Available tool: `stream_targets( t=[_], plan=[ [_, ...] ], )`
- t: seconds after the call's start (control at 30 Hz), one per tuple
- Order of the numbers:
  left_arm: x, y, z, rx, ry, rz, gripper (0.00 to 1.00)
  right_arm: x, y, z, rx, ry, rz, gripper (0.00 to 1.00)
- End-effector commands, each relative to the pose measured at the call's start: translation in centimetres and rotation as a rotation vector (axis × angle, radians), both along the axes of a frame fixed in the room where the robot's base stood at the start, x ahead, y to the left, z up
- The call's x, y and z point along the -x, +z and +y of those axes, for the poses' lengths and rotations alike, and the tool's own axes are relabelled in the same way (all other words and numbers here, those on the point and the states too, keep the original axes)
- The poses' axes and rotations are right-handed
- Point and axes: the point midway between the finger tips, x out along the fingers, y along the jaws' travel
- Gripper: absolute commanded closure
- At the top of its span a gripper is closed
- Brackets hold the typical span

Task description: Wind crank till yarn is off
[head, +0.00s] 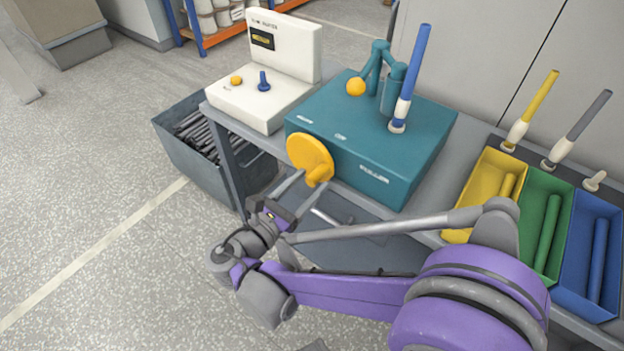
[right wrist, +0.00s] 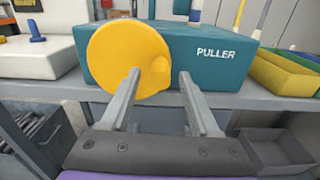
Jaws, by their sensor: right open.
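The crank is a round yellow disc (head: 310,156) with a stub handle (head: 319,176), on the front of the teal box marked PULLER (head: 370,150). The disc (right wrist: 125,55) and handle (right wrist: 160,72) also show in the right wrist view. A blue bobbin (head: 412,75) stands upright on the box, with a pale band and a pale foot. I cannot tell how much yarn is on it. My right gripper (head: 312,186) is open at the crank, its fingers on either side of the handle; contact is unclear. My left gripper is out of view.
A white machine (head: 262,95) stands left of the box. Yellow (head: 462,234), green (head: 534,208) and blue (head: 592,312) trays hold tubes at right. Yellow (head: 539,97) and grey (head: 588,115) bobbins stand behind them, beside a pale empty peg (head: 595,181). A grey bin (head: 180,160) stands left.

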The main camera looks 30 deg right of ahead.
Motion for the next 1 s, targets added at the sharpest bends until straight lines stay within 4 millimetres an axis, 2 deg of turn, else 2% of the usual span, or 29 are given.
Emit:
stream_targets(
  t=[0.2, 0.47, 0.57, 0.83, 1.0],
  plan=[
    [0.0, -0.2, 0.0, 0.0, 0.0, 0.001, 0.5, -0.7, 0.0, -1.6, 0.0, 0.0, 0.0, 0.38],
    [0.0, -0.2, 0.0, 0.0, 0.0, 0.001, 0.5, -0.7, 0.0, -1.7, 0.0, 0.001, 0.0, 0.38],
    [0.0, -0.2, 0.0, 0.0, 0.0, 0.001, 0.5, -0.7, 0.0, -1.7, 0.0, 0.001, 0.0, 0.53],
    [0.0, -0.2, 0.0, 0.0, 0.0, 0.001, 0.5, -0.7, 0.0, -1.7, 0.0, 0.001, 0.0, 1.0],
    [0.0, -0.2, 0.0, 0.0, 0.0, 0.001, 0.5, -0.7, 0.0, -1.7, 0.0, 0.001, -0.001, 1.0]
  ],
)
